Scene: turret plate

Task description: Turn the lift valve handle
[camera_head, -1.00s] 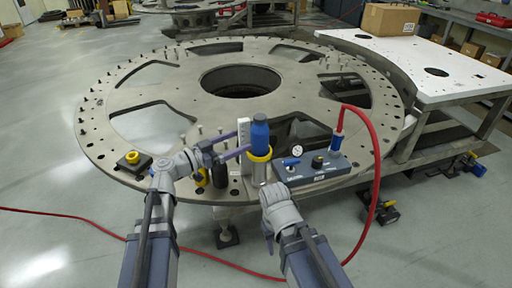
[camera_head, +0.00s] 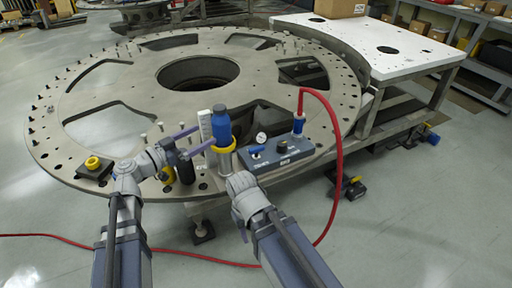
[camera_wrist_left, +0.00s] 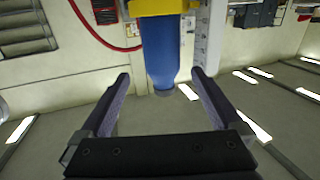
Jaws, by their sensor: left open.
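A blue cylinder (camera_head: 221,127) stands upright in a yellow collar (camera_head: 223,160) at the plate's near edge. My left gripper (camera_head: 207,137) is open beside it, its purple fingers pointing toward it. In the left wrist view the blue cylinder (camera_wrist_left: 160,50) shows between and beyond the open fingertips (camera_wrist_left: 160,76); I see no grip on it. Right of it, a grey-blue control box (camera_head: 277,160) carries a small blue lever handle (camera_head: 256,150), a gauge (camera_head: 261,138) and a dark knob (camera_head: 282,147).
The round turret plate (camera_head: 125,80) has pins around its rim. A black cylinder (camera_head: 185,168) and a yellow knob (camera_head: 93,163) stand left. A white table (camera_head: 350,45) is at the back right.

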